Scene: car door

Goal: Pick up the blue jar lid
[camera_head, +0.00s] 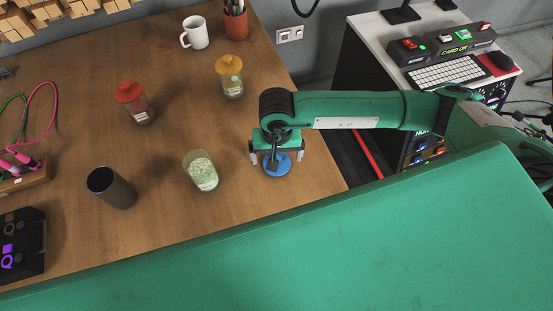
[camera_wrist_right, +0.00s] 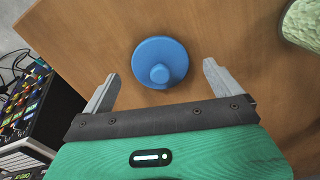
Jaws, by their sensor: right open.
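The blue jar lid (camera_head: 277,164) lies on the wooden table near its right edge, with a round knob on top. It also shows in the right wrist view (camera_wrist_right: 160,62), knob toward the camera. My right gripper (camera_head: 281,158) is above the lid, its two fingers spread on either side of it. In the right wrist view the open fingers (camera_wrist_right: 158,82) are apart from the lid, which sits slightly beyond the line between their tips. Nothing is between the fingers. An open glass jar (camera_head: 202,172) with pale green contents stands left of the lid. My left gripper is not in view.
A red-lidded jar (camera_head: 134,103), a yellow-lidded jar (camera_head: 230,78), a white mug (camera_head: 195,33) and a dark cup (camera_head: 111,188) stand on the table (camera_head: 165,200). A console desk with a keyboard (camera_head: 447,73) is at the right. The table around the lid is clear.

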